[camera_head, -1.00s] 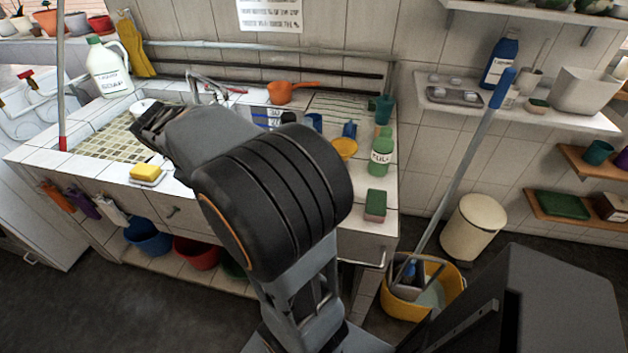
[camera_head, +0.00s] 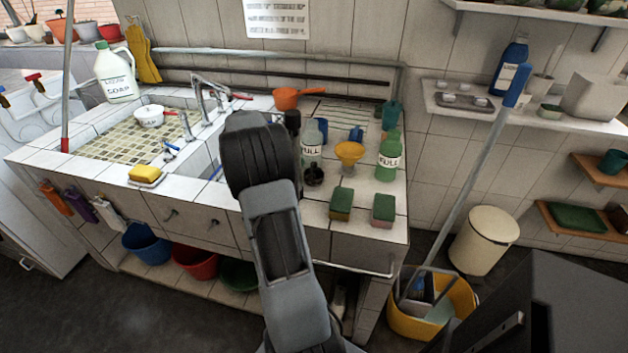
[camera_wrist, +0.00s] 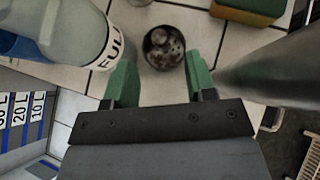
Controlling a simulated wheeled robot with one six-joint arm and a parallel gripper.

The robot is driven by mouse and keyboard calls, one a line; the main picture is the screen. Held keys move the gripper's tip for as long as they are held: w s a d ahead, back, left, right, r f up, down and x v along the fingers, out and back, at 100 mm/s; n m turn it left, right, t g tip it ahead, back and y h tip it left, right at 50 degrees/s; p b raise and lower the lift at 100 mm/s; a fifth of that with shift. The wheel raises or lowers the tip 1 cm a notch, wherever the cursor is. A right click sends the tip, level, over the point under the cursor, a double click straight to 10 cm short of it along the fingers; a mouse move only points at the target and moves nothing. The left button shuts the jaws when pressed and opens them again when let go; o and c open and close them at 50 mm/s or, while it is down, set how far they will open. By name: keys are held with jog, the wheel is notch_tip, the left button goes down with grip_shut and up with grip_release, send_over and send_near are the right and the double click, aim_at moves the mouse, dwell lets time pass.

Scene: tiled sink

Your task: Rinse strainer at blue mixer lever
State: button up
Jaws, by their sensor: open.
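A small dark round cup (camera_head: 314,175), which looks like the strainer, stands on the white tiled counter right of the basins. In the wrist view the strainer (camera_wrist: 163,50) has a pale knob and speckled inside. My gripper (camera_wrist: 160,80) points down at it, open and empty, with its green fingertips apart on either side of the near rim. In the head view my arm hides most of the gripper. A blue lever (camera_head: 170,150) shows at the front of the left basin, beside the yellow sponge (camera_head: 146,174). My arm covers much of the right basin.
A bottle marked FULL (camera_head: 312,142) stands close behind the strainer; it is also close left in the wrist view (camera_wrist: 60,35). A yellow funnel (camera_head: 348,154), a green bottle (camera_head: 389,158) and two sponges (camera_head: 341,204) stand to the right. The faucet (camera_head: 209,92) rises behind the basins.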

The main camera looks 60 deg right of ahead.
aim_at(314, 163)
jog(key=shift+b+x, duration=0.35)
jog(key=shift+x, duration=3.1)
grip_shut()
